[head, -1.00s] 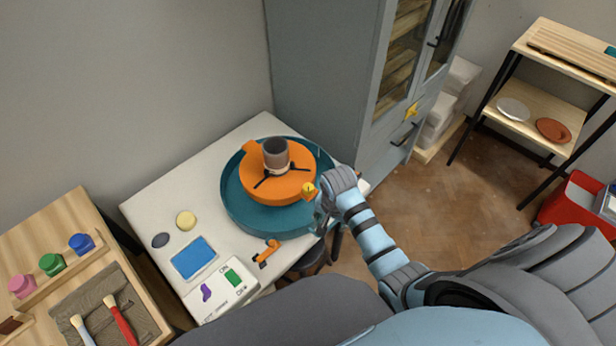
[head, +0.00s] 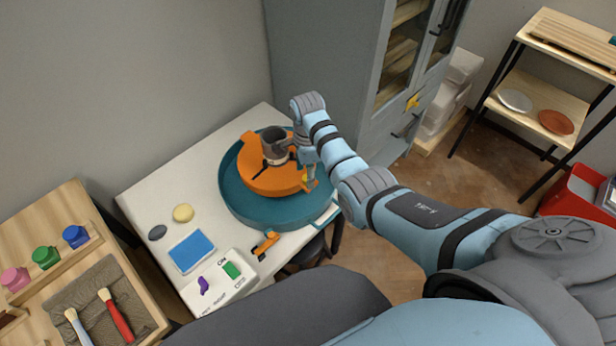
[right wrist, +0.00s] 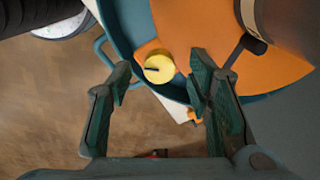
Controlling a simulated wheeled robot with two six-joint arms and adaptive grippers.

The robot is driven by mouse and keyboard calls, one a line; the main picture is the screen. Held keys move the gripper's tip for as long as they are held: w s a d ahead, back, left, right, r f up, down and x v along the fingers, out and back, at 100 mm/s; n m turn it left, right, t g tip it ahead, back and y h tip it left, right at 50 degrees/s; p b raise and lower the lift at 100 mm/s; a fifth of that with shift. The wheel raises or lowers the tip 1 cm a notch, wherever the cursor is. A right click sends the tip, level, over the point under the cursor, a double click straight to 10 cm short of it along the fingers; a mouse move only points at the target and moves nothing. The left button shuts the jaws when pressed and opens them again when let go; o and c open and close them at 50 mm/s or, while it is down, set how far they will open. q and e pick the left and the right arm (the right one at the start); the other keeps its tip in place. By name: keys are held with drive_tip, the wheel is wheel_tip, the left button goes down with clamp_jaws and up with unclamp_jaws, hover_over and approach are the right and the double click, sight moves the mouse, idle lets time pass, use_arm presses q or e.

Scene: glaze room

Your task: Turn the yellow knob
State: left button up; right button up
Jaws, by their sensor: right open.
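The yellow knob (head: 312,184) sits on the edge of the orange wheel body (head: 262,184), inside the teal basin (head: 236,207). In the right wrist view the knob (right wrist: 159,68) is round, with a dark mark on its top. My right gripper (head: 309,172) is above the knob in the head view, partly hiding it. In the right wrist view my right gripper (right wrist: 161,80) is open, with one finger on each side of the knob in the picture and nothing held. Whether a finger touches the knob cannot be told. My left gripper is out of view.
A dark cup-shaped piece (head: 274,143) stands on the wheel, close to my right wrist. An orange lever (head: 265,246) is at the table's front edge. A blue pad (head: 192,251) lies on the white table (head: 146,202). A grey cabinet (head: 318,62) stands behind.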

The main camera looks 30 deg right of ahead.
drive_tip(key=shift+f, duration=0.7)
clamp_jaws()
drive_tip(key=shift+r, duration=0.1)
